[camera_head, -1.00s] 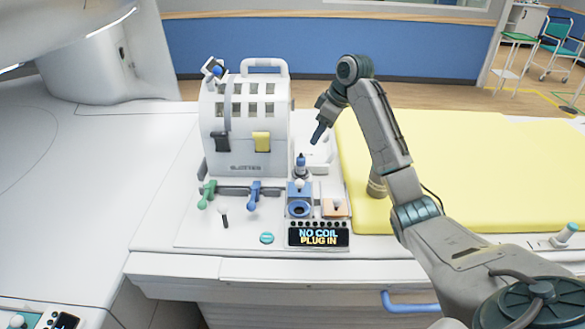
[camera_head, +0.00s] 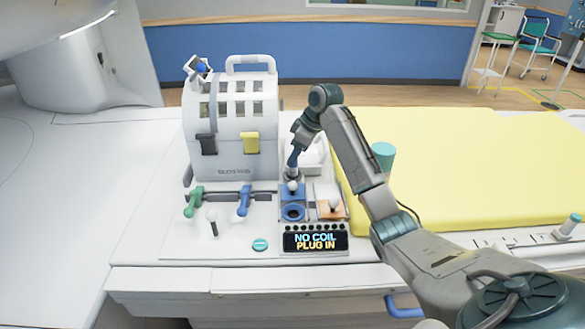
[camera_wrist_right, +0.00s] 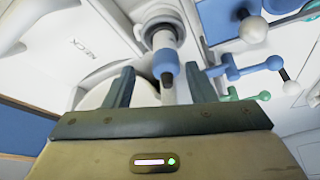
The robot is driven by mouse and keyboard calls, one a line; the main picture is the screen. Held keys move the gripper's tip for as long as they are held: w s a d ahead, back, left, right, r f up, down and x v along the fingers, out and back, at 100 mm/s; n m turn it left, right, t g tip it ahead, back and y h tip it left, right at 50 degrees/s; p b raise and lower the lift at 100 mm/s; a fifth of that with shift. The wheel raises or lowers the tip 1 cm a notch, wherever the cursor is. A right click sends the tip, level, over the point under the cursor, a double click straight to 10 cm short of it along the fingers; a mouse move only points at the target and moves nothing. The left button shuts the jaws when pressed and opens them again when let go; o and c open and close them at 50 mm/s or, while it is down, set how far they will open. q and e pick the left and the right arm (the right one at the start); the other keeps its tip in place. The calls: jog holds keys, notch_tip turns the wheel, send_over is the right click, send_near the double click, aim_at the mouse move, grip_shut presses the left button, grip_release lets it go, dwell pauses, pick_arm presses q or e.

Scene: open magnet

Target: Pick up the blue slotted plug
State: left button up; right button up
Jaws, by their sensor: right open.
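The blue slotted plug (camera_head: 292,174) stands upright behind the blue socket block (camera_head: 292,196), in front of the white coil housing's right side. In the right wrist view the plug (camera_wrist_right: 165,62) shows a blue collar, a dark tip and a pale grey body. My right gripper (camera_head: 294,160) is open and points down just above the plug, partly hiding its top. In the right wrist view its two fingers (camera_wrist_right: 162,75) stand on either side of the plug's tip, with gaps on both sides. My left gripper is not in view.
The coil housing (camera_head: 230,130) with a top handle stands left of the plug. Green (camera_head: 194,201) and blue (camera_head: 245,200) levers stand in front of it. A display (camera_head: 315,242) reads "NO COIL PLUG IN".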

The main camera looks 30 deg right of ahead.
aim_at(293, 168)
jog(key=x, duration=0.1)
jog(key=p+x, duration=0.1)
jog(key=x, duration=0.1)
jog(key=shift+s+a+f, duration=0.2)
jog(key=shift+a+f, duration=0.1)
jog(key=shift+f, duration=0.1)
jog(key=shift+w+a+f, duration=0.1)
jog(key=shift+w+f, duration=0.1)
jog(key=shift+f, duration=0.35)
grip_shut()
